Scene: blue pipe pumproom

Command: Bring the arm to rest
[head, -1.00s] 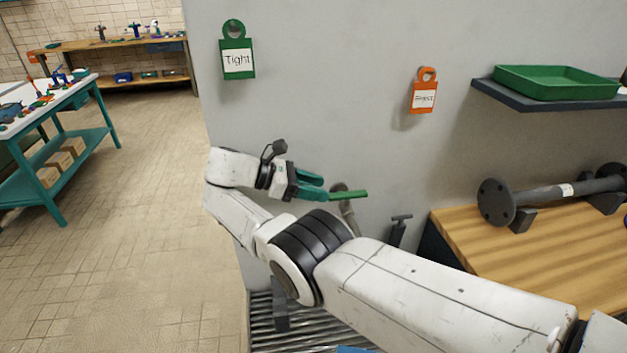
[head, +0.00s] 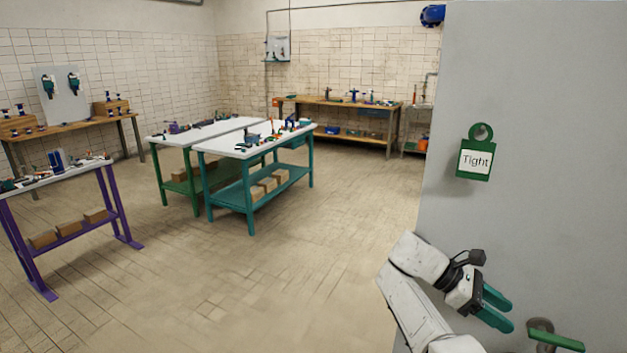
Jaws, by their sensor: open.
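My gripper (head: 509,315) is at the lower right of the head view, at the end of my white arm (head: 415,305). Its two teal fingers are apart with nothing between them. It points right and down, in front of the grey wall. A green lever (head: 556,337) on a grey fitting is just beyond the fingertips, low at the right. A gap seems to show between fingers and lever.
A green "Tight" tag (head: 476,160) hangs on the grey wall (head: 540,80). White-topped benches (head: 258,146) with teal and green legs stand mid-room, and a purple-legged bench (head: 70,175) at left. Wooden workbenches (head: 350,105) line the back. The tiled floor (head: 270,270) is clear.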

